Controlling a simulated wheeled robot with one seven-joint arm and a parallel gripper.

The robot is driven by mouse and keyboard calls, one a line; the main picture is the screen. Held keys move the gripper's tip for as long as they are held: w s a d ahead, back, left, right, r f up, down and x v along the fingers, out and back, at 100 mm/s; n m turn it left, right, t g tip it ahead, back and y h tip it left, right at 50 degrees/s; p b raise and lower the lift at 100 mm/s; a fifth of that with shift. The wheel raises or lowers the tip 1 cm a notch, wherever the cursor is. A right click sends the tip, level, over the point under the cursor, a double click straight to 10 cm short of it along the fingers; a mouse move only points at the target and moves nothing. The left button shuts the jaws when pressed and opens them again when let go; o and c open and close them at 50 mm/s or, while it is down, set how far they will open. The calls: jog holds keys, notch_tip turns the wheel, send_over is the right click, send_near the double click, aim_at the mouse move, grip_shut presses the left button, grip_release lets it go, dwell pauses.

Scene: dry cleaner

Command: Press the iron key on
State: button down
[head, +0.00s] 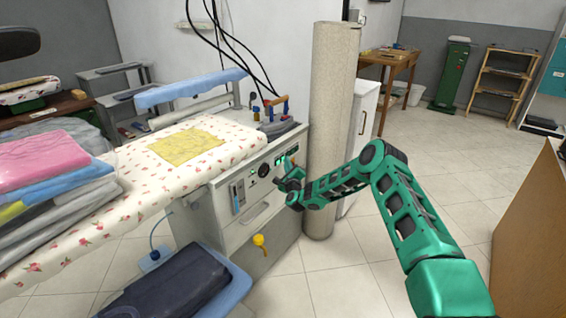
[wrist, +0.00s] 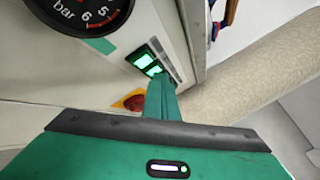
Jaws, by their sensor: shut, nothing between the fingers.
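The front panel (head: 236,190) of the ironing station carries a group of small switch keys near its upper right, partly hidden by my gripper in the head view. In the wrist view, two keys are lit green: one key (wrist: 141,60) and another key (wrist: 153,70) beside it. Their labels are too small to read, so I cannot tell which is the iron key. My gripper (head: 287,163) is shut and empty, close to the panel. Its fingertips (wrist: 160,82) are right by the second lit key; I cannot tell whether they touch it.
A pressure gauge (wrist: 85,12) and a red-and-yellow knob (wrist: 134,101) are near the keys. A beige column (head: 330,130) stands just right of the panel. The padded board (head: 110,190) extends left, with folded laundry (head: 45,160). A yellow knob (head: 259,240) sticks out below.

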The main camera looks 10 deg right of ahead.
dwell(0.4)
jog(key=shift+s+d, duration=0.5)
jog(key=shift+s, duration=0.05)
jog(key=s+d, duration=0.3)
jog(key=shift+s+d, duration=0.15)
jog(key=shift+s, duration=0.25)
dwell(0.4)
